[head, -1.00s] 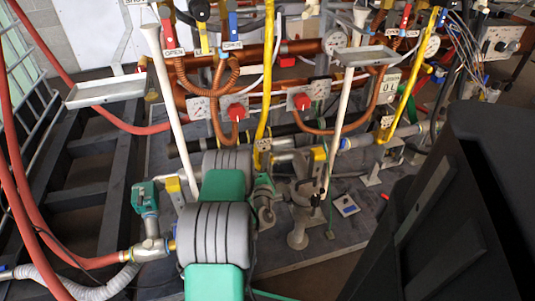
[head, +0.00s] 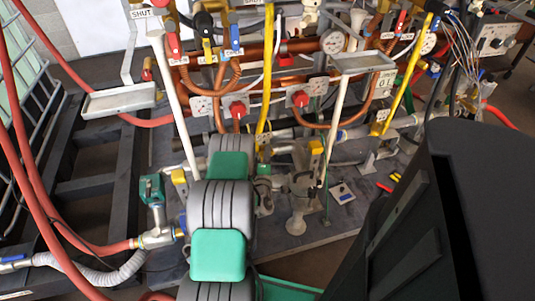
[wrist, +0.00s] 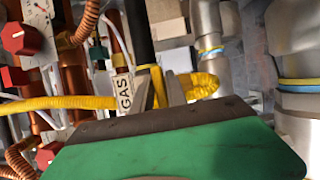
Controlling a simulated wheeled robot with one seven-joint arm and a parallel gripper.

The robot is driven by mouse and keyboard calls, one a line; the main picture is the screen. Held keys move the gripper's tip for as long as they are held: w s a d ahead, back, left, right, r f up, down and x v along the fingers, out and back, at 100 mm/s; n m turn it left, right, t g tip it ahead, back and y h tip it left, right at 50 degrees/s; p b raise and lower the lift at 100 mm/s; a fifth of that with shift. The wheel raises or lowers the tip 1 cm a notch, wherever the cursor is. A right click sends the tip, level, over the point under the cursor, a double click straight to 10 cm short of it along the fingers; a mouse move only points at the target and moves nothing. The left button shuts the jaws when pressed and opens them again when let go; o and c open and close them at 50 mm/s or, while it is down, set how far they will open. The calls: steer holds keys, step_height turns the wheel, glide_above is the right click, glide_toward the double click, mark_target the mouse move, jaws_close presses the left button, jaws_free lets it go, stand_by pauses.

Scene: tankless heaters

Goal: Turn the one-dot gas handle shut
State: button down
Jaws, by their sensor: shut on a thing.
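A yellow gas handle (wrist: 158,84) shows in the wrist view as a narrow yellow strip between the grey fingers of my gripper (wrist: 160,92), which is shut on it. A white tag marked GAS (wrist: 125,93) hangs just left of the fingers. I cannot make out any dot marking on it. The green and dark body of my gripper hides the lower part of the wrist view. In the head view my grey and green arm reaches into the pipework and hides most of the grip, near the foot of the yellow gas hose (head: 266,85).
A left tray (head: 118,101) and a right tray (head: 362,61) stand out in front of the copper pipes. Red knobs (head: 238,110) sit behind. Red hoses (head: 35,165) run down the left. A metal valve body (wrist: 297,60) stands close at right in the wrist view.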

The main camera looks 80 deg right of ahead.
steer(key=c, duration=1.4)
jaws_free()
steer(key=shift+c, duration=0.2)
steer(key=shift+a, duration=0.1)
steer(key=s+a+b, duration=0.1)
steer(key=a+b, duration=0.1)
steer(key=a, duration=0.5)
steer(key=shift+a, duration=0.25)
steer(key=shift+s, duration=0.1)
